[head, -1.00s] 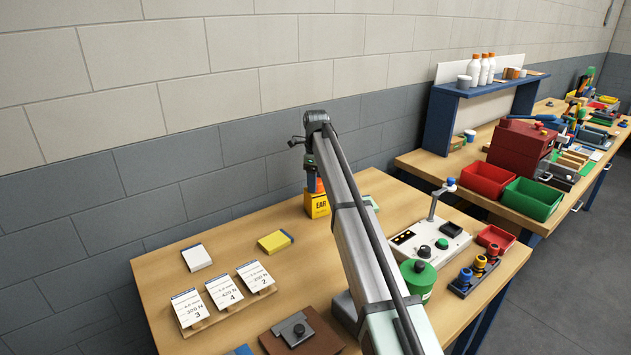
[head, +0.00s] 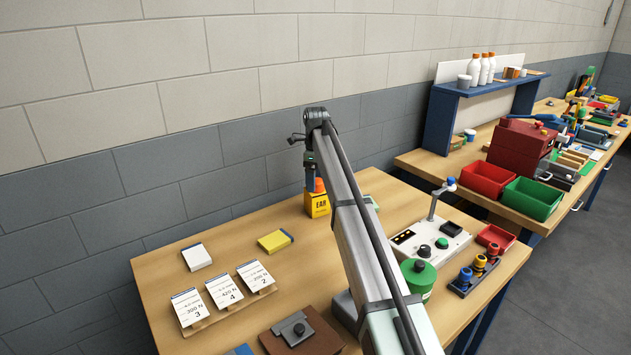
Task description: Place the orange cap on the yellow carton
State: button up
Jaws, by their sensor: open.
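The yellow carton (head: 318,207), marked "EAR", stands near the back edge of the wooden table; my arm covers part of its right side. The orange cap (head: 319,185) shows at the top of the carton and appears to rest on it, though the exact contact is too small to tell. My gripper (head: 311,187) points down beside the cap, just to its left in the picture and close above the carton. It is open; its fingertips are small and hard to make out.
A yellow pad (head: 274,241) and a white pad (head: 196,257) lie left of the carton. Several white cards (head: 222,291) stand on racks in front. A control box (head: 432,244) and a green canister (head: 418,278) stand right of my arm.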

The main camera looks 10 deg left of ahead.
notch_tip(320, 180, up, 11)
jog(key=shift+r, duration=0.15)
dwell(0.4)
